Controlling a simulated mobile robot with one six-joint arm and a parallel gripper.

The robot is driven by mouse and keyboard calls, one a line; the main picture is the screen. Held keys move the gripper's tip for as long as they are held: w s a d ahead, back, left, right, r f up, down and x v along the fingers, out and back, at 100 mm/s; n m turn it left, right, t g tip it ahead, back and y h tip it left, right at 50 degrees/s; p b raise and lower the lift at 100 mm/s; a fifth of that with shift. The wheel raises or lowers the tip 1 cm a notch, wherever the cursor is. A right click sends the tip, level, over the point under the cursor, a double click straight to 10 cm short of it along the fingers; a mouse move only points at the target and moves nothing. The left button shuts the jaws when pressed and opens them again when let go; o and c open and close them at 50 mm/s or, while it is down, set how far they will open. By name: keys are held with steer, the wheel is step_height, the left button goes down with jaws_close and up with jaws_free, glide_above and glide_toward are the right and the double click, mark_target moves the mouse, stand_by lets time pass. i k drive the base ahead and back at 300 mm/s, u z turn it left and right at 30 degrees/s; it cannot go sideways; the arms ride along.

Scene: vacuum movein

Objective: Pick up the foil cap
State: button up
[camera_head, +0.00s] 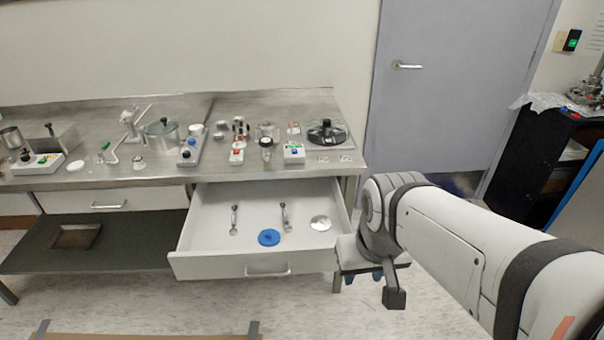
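A round silvery disc that looks like the foil cap (320,223) lies flat at the right side of the open white drawer (210,262). My gripper (378,277) is at the end of my white arm, to the right of the drawer and outside it. It is apart from the disc. The wrist hides most of the gripper; only small blue tips show below it, so its opening cannot be made out.
The drawer also holds a blue disc (268,237) and two metal utensils (234,220). Its front panel has a handle (267,271). The steel bench (120,178) above carries pots and small devices. A closed drawer (110,204) is at left.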

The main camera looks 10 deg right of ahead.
mark_target(319, 223)
steer(key=i, duration=0.95)
steer(key=z, duration=0.05)
